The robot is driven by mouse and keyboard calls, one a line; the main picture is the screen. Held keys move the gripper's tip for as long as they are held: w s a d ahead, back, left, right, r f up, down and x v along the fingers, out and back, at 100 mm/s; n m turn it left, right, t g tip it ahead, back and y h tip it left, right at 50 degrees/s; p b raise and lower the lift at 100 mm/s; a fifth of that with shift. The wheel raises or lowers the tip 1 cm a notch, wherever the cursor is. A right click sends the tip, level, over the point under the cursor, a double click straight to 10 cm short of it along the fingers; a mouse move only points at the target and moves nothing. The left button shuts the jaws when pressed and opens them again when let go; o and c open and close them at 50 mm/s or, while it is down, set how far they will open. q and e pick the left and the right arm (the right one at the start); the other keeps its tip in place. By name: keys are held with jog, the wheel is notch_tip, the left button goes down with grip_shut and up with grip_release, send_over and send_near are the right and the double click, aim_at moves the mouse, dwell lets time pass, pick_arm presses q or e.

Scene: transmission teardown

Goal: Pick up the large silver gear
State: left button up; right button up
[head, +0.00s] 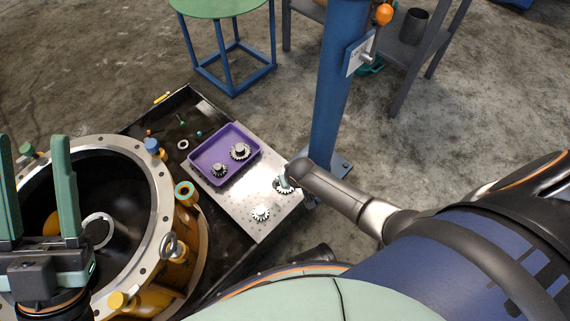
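Several silver toothed gears are in the head view. One gear (284,190) is at the right edge of the perforated metal plate, partly hidden by my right gripper (284,182). Another gear (260,213) lies on the plate, to the lower left. Two more gears, a larger one (240,151) and a smaller one (219,171), are in the purple tray. My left gripper (34,165) is open and empty above the round housing.
The purple tray (205,153) sits on the metal plate (245,226). The large housing (160,190) with its bolted rim fills the left. A blue post (335,100) stands close behind the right gripper. A green-topped stool (215,7) stands at the back.

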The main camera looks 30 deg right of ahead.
jog(key=shift+b+x, duration=2.55)
jog(key=shift+x, duration=0.75)
pick_arm(q)
notch_tip(320, 180, down, 6)
jog(key=shift+d+m+g, duration=0.3)
jog(key=shift+d+g, duration=0.1)
jog(key=shift+w+f, duration=0.1)
pick_arm(e)
grip_shut()
jog(key=shift+r, duration=0.15)
